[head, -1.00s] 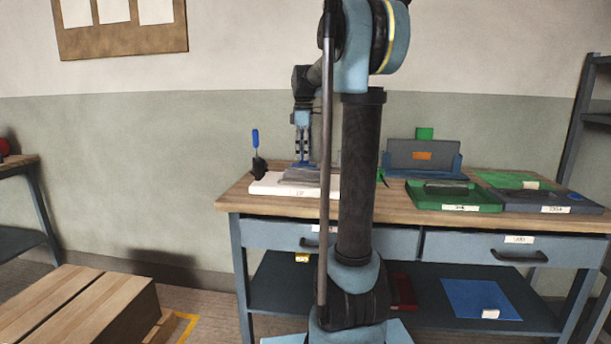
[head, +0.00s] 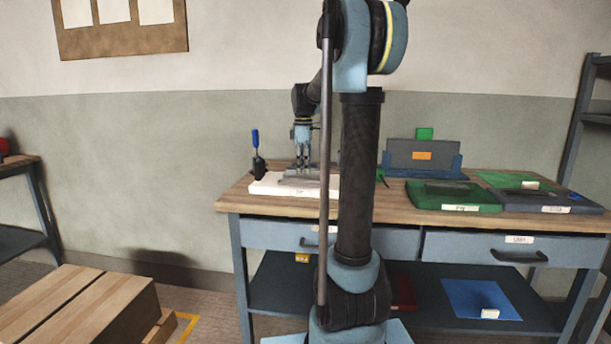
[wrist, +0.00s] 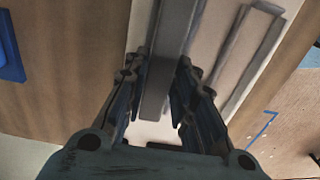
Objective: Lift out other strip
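My gripper (wrist: 164,62) is open in the wrist view, with one finger on each side of a long grey strip (wrist: 174,25). Narrow gaps show between the strip and the fingers. In the head view my gripper (head: 303,165) points down at grey pieces on the white labelled mould (head: 268,187), partly hidden by my arm.
A blue-handled tool (head: 256,139) stands in a black holder left of the mould. Right on the bench are a green tray (head: 428,201), a dark tray (head: 575,205) and a blue rack (head: 457,161) holding a grey panel. The bench's front edge is near the mould.

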